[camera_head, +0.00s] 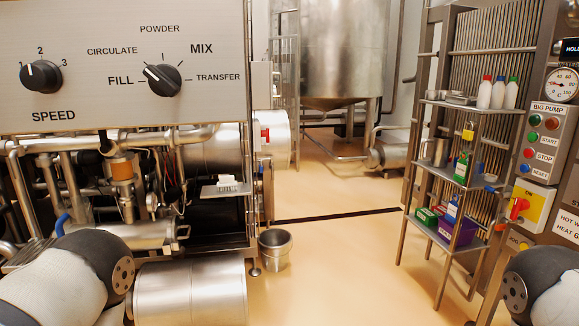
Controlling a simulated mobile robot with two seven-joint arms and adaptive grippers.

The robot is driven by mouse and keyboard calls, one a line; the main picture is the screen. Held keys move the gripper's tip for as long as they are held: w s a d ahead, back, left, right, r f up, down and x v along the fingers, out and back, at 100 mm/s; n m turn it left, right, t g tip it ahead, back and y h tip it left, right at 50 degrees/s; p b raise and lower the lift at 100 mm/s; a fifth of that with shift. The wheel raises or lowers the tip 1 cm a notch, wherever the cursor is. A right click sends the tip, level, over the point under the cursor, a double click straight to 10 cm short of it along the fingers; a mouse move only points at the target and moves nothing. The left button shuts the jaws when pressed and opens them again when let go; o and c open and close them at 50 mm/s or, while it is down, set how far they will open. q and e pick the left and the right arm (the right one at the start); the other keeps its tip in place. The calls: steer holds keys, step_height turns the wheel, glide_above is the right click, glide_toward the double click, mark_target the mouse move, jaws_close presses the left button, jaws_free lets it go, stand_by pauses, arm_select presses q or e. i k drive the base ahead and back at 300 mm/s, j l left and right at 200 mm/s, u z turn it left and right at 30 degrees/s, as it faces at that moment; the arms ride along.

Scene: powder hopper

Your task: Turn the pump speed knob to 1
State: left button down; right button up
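The speed knob (42,77) is a black knob above the word SPEED on the grey control panel (100,108), at the upper left. The numbers 2 and 3 stand above it and to its upper right; a small mark is at its upper left. Its white pointer line is on the upper left side, aimed roughly at that mark; the exact setting is hard to tell. My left arm shows at the lower left and my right arm at the lower right. Neither gripper is in view, and nothing visible touches the knob.
Pipes and a steel cylinder (192,292) lie below the panel. A bucket (274,248) stands on the floor. A shelf rack (458,185) stands at right; the middle floor is clear.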

mark_target(42, 76)
steer(key=u, duration=1.35)
